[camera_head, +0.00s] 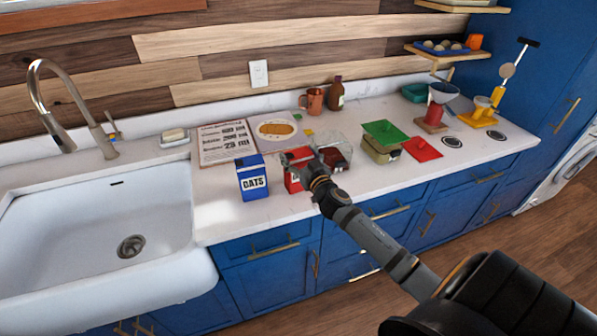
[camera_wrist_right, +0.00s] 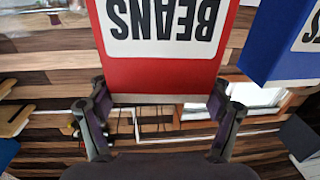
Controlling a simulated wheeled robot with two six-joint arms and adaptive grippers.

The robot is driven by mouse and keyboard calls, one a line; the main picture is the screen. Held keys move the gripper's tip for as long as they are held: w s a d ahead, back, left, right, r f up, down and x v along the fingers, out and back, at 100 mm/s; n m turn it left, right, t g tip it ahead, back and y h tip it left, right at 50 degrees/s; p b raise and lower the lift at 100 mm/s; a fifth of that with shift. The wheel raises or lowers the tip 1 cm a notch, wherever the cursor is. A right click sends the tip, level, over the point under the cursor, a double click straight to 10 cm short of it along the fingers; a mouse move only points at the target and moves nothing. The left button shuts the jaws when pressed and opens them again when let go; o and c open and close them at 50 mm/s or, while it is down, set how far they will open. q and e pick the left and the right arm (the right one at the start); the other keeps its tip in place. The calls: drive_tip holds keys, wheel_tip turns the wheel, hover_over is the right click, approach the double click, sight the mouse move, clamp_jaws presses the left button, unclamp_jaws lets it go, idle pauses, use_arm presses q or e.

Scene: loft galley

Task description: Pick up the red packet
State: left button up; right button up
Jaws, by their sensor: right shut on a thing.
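The red packet (camera_head: 292,184), labelled BEANS in the wrist view (camera_wrist_right: 165,72), is upright on or just above the counter, just right of the blue OATS packet (camera_head: 253,180). I cannot tell whether its base touches the counter. My right gripper (camera_head: 300,160) is at its top and partly hides it. In the wrist view the two fingers (camera_wrist_right: 162,108) sit at either side of the packet's end, shut on it. My left gripper is not in view.
A clear container (camera_head: 335,152) stands close behind and right of the red packet. A green board (camera_head: 385,132) and a red board (camera_head: 422,149) are farther right. The white sink (camera_head: 95,230) is on the left. Counter (camera_head: 225,215) in front of the OATS packet is clear.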

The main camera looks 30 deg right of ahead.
wheel_tip(320, 180, up, 10)
drive_tip(key=shift+r, duration=0.1)
idle(0.4)
idle(0.5)
wheel_tip(320, 180, up, 6)
drive_tip(key=p, duration=0.6)
